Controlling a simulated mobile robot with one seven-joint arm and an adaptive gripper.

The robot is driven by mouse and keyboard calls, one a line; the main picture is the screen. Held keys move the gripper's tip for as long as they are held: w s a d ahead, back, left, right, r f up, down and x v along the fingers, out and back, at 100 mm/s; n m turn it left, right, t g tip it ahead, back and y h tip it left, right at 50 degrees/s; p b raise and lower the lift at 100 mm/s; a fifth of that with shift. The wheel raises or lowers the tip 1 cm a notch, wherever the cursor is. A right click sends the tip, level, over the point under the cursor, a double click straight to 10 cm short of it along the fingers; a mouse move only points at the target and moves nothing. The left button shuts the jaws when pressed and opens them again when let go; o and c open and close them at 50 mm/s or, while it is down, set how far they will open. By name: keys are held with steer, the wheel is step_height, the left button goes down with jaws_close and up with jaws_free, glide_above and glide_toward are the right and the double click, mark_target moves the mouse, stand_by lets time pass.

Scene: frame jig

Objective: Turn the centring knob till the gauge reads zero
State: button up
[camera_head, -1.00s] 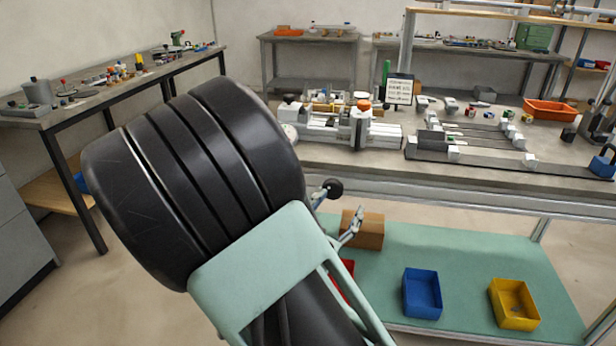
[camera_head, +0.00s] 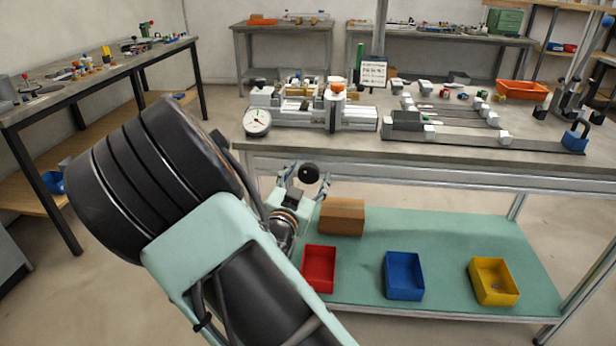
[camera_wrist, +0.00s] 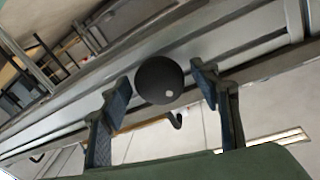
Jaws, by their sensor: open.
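A black round knob (camera_head: 308,173) with a pale dot sits just below the front edge of the bench. In the wrist view the knob (camera_wrist: 159,80) lies between my two fingertips, with a visible gap on each side. My gripper (camera_head: 307,180) is open and points at the bench front; it also shows in the wrist view (camera_wrist: 165,87). I cannot tell how deep the knob sits between the fingers. The round white dial gauge (camera_head: 257,121) is at the left end of the jig on the bench. Its needle is too small to read.
The bench's front rail (camera_head: 440,178) runs close to my gripper. A lower green shelf (camera_head: 440,235) holds a cardboard box (camera_head: 342,216) and red (camera_head: 319,268), blue (camera_head: 404,276) and yellow (camera_head: 493,281) bins. A grey jig (camera_head: 310,112) stands on the bench top.

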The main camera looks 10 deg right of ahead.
steer(key=shift+w, duration=0.15)
steer(key=shift+c, duration=0.4)
steer(key=c, duration=1.1)
steer(key=shift+n, duration=0.3)
